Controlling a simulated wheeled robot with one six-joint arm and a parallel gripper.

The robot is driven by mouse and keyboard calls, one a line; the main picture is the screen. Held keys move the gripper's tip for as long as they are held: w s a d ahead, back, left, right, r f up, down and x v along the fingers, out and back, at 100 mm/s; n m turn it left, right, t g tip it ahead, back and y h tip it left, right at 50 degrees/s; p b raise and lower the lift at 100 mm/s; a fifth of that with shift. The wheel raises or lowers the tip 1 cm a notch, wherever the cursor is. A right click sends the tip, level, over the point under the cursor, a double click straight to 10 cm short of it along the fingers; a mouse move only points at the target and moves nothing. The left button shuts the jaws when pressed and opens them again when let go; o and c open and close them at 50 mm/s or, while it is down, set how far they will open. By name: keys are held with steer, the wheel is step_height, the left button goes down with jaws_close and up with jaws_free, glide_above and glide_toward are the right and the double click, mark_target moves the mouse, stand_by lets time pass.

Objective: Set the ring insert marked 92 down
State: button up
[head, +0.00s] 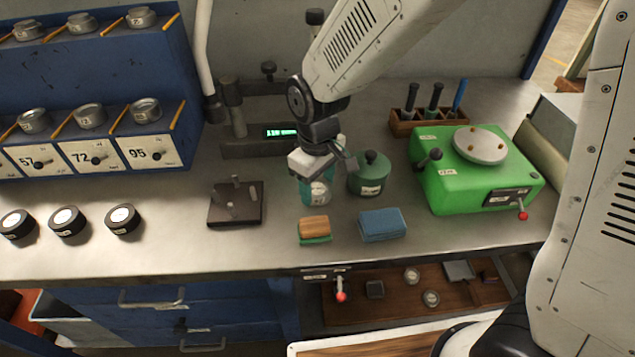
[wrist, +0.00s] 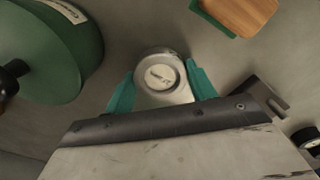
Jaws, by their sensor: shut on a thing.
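My gripper (wrist: 160,88) has teal fingers and is shut on a small round metal ring insert (wrist: 160,74) with a pale marked top face. The mark is too small to read for certain. In the head view the gripper (head: 318,188) points down over the grey bench, and the insert (head: 319,194) shows between the fingers, low over the bench top. I cannot tell whether it touches the bench. A dark fixture plate (head: 222,212) with a small post lies to the left of the gripper.
A green lidded pot (head: 369,176) stands close right of the gripper. A wood-backed brush (head: 314,228) and a blue block (head: 382,225) lie in front. A green machine (head: 455,190) is at right. Black round pieces (head: 67,221) and a blue rack (head: 90,60) are at left.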

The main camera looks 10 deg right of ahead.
mark_target(317, 187)
steer(key=o, duration=1.4)
steer(key=shift+f, duration=0.15)
step_height(317, 187, up, 12)
steer(key=s+d+r+m, duration=0.2)
steer(key=s+d+r, duration=0.1)
steer(key=d, duration=0.3)
steer(key=s+d+r+m, duration=0.2)
steer(key=s+d+r, duration=0.15)
steer(key=d, duration=0.25)
steer(key=shift+s+d+m+t, duration=0.2)
steer(key=shift+s+d+m, duration=0.55)
steer(key=shift+s+d, duration=1.05)
steer(key=shift+s+d+m+t, duration=0.2)
steer(key=shift+s+d+m, duration=0.75)
steer(key=shift+s, duration=1.6)
steer(key=shift+s+d+m+t, duration=0.2)
steer(key=shift+s+d+m, duration=0.4)
steer(key=shift+s+d, duration=1.25)
steer(key=shift+s+a, duration=0.35)
